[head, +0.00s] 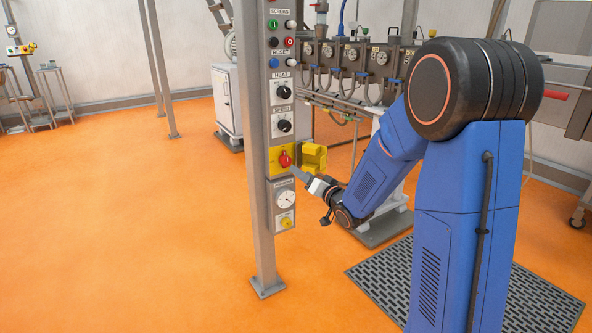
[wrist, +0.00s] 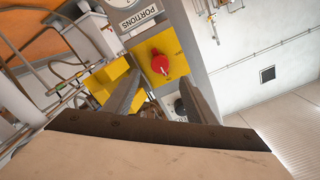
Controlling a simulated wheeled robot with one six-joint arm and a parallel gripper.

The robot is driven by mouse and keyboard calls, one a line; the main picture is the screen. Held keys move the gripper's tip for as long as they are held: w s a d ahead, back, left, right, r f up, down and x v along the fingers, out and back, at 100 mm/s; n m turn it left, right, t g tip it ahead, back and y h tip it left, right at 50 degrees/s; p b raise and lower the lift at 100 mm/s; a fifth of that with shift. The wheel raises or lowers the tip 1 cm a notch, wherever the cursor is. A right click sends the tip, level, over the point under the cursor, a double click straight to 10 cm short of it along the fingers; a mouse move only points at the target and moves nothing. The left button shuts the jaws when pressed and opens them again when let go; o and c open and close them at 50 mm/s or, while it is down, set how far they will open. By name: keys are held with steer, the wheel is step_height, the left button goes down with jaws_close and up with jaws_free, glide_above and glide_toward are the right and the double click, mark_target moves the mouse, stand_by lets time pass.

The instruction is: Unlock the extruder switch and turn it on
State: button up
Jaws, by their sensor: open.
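The extruder switch is a red rotary knob (head: 285,160) on a yellow plate (head: 274,163) low on the grey control column. It shows uncovered in the wrist view (wrist: 160,64), with a pale mark on its face. A yellow box-like cover (head: 314,156) stands out at the right side of the plate, apparently swung open; the wrist view shows it left of the knob (wrist: 115,84). My gripper (head: 296,171) is close in front of the plate, just right of and below the knob. In the wrist view its fingers (wrist: 160,78) are open, with the knob beyond the gap between their tips. Contact is not visible.
The control column (head: 252,125) also carries the heat knob (head: 283,90), the speed knob (head: 284,125) and several push buttons above, and a white dial (head: 286,200) below. Machinery with hoses (head: 370,60) stands behind my arm.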

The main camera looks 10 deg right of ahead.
steer(key=v, duration=0.8)
steer(key=s+d+r+g+h, duration=0.1)
steer(key=s+d+g+h, duration=0.15)
steer(key=s, duration=0.45)
steer(key=s+d+r+g+h, duration=0.1)
steer(key=s+d+g+h, duration=0.2)
steer(key=s, duration=0.4)
steer(key=s+a+n+g, duration=0.1)
steer(key=s+a+g, duration=0.1)
steer(key=s, duration=1)
steer(key=s+a+f+n+g, duration=0.1)
steer(key=s+g, duration=0.4)
steer(key=s, duration=0.8)
steer(key=shift+s+a+f+n, duration=0.25)
steer(key=shift+a+f+n, duration=0.05)
steer(key=shift+a+n, duration=0.4)
